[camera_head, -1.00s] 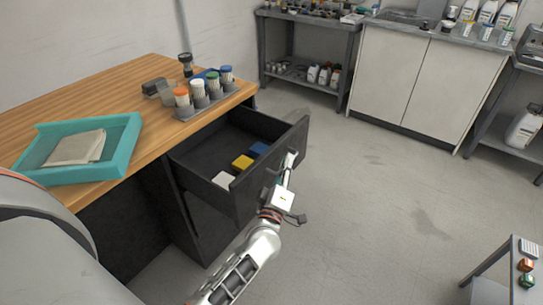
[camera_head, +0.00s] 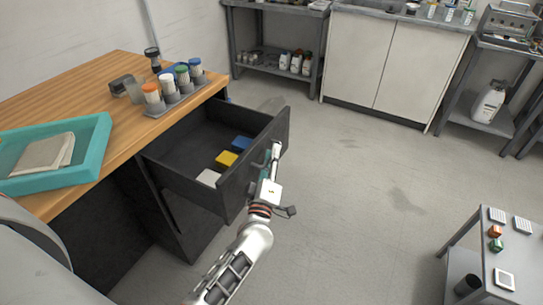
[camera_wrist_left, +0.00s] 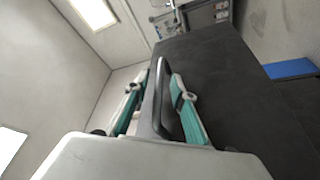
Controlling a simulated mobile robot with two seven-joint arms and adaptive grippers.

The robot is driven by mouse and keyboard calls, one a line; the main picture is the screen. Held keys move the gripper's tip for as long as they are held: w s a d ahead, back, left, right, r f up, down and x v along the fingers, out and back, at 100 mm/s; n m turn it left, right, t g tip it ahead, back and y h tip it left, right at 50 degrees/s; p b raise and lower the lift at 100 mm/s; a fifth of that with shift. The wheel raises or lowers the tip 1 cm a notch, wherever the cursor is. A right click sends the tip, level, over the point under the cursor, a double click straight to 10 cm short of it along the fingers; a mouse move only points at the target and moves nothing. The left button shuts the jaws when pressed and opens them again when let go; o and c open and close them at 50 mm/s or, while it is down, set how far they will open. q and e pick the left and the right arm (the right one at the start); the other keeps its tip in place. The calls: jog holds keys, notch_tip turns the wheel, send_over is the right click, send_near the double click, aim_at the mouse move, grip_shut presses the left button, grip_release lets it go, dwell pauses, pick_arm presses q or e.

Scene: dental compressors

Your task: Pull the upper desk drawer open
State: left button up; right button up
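The upper desk drawer (camera_head: 205,191) is pulled well out of the wooden-topped desk (camera_head: 110,95). It is dark, with white, yellow and blue items inside. My left gripper (camera_head: 274,150) is at the drawer's front face, on its outer side. In the left wrist view, the drawer's grey handle (camera_wrist_left: 160,100) lies between the two teal-padded fingers, which lean in on it from both sides. The left gripper also shows there (camera_wrist_left: 160,90), and it looks shut on the handle. The exact finger contact is hard to see. My right gripper is not in view.
A teal tray (camera_head: 88,160) with a folded cloth and a rack (camera_head: 178,97) of capped bottles stand on the desk. A small grey table (camera_head: 460,240) is at the lower right. Cabinets (camera_head: 390,62) line the back. The floor right of the drawer is clear.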

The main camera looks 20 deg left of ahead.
pick_arm(q)
jog(key=shift+s, duration=0.1)
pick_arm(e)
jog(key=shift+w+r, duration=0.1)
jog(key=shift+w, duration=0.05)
pick_arm(q)
jog(key=v, duration=1.1)
jog(key=shift+s, duration=0.4)
jog(key=shift+d+f, duration=0.1)
jog(key=shift+d, duration=0.05)
jog(key=s+d+f+m+g+h+p, duration=0.2)
jog(key=s+d+m+h+p, duration=0.4)
jog(key=m, duration=0.5)
jog(key=s+a+f+m+g, duration=0.1)
jog(key=s+f+m+g, duration=0.2)
jog(key=s, duration=0.5)
jog(key=s+a+f+m+g+h+p, duration=0.1)
jog(key=s+f+m+g, duration=0.3)
jog(key=s, duration=0.4)
jog(key=shift+a+f+m+h, duration=0.3)
jog(key=shift+a+f+m, duration=0.15)
jog(key=shift+f, duration=0.5)
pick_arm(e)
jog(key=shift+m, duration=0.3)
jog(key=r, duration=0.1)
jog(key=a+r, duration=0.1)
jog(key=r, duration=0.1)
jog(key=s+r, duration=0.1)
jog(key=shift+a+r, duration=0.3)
